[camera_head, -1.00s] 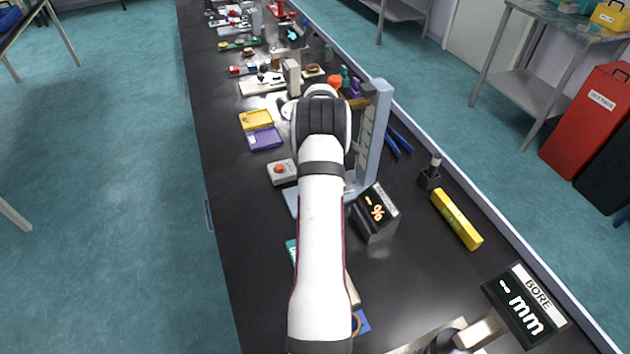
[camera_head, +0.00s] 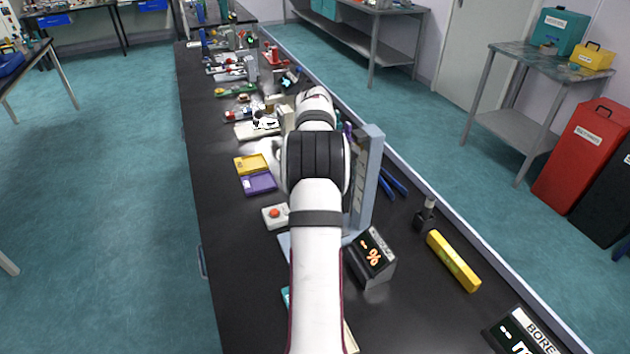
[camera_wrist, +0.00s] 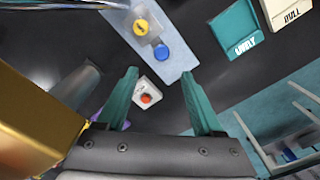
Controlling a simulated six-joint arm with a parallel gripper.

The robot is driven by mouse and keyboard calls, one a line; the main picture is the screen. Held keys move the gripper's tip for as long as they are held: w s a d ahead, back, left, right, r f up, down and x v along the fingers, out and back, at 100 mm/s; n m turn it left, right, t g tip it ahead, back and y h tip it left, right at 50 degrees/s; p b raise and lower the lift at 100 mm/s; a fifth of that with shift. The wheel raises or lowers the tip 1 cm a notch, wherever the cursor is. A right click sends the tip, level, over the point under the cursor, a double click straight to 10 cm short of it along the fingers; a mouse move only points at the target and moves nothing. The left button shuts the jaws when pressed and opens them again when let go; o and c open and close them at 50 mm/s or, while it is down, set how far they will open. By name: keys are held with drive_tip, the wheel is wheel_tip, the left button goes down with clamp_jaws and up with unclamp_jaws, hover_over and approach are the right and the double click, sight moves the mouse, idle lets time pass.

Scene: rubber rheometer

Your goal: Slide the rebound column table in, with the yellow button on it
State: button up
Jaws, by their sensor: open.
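In the wrist view, the yellow button (camera_wrist: 141,26) lies on the pale grey table (camera_wrist: 133,13) of the rebound column. A round blue knob (camera_wrist: 161,52) shows at the table's near end, over the light blue base plate (camera_wrist: 176,66). My gripper (camera_wrist: 160,74) is open and empty, its two teal fingers spread apart just short of the blue knob in the picture. In the head view, the light blue rebound column (camera_head: 367,180) stands upright. My arm hides my gripper, the table and the yellow button there.
A white box with a red button (camera_head: 274,215) stands left of the base plate. A percent display (camera_head: 371,258) stands at the column's right. The teal LIVELY tray (camera_wrist: 236,32) and cream DULL tray (camera_wrist: 287,12) lie nearby. A yellow bar (camera_head: 453,262) lies along the right edge.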

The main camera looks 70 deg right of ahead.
wheel_tip(320, 180, up, 4)
drive_tip(key=shift+r, duration=0.15)
idle(0.4)
drive_tip(key=w+a+r+m, duration=0.1)
drive_tip(key=w+a+r, duration=0.1)
drive_tip(key=w+a, duration=0.35)
drive_tip(key=w+a+r, duration=0.3)
drive_tip(key=a, duration=0.5)
drive_tip(key=a+r+m, duration=0.1)
drive_tip(key=a+r, duration=0.2)
drive_tip(key=a, duration=1.4)
drive_tip(key=s+a+f+m+y, duration=0.1)
drive_tip(key=s+a+f, duration=0.1)
drive_tip(key=s+a, duration=0.5)
drive_tip(key=s+a+f+m, duration=0.2)
drive_tip(key=s+a, duration=0.6)
drive_tip(key=a, duration=0.5)
drive_tip(key=shift+s+f+m+y, duration=0.15)
drive_tip(key=shift+f+m+y, duration=0.2)
drive_tip(key=shift+f, duration=0.5)
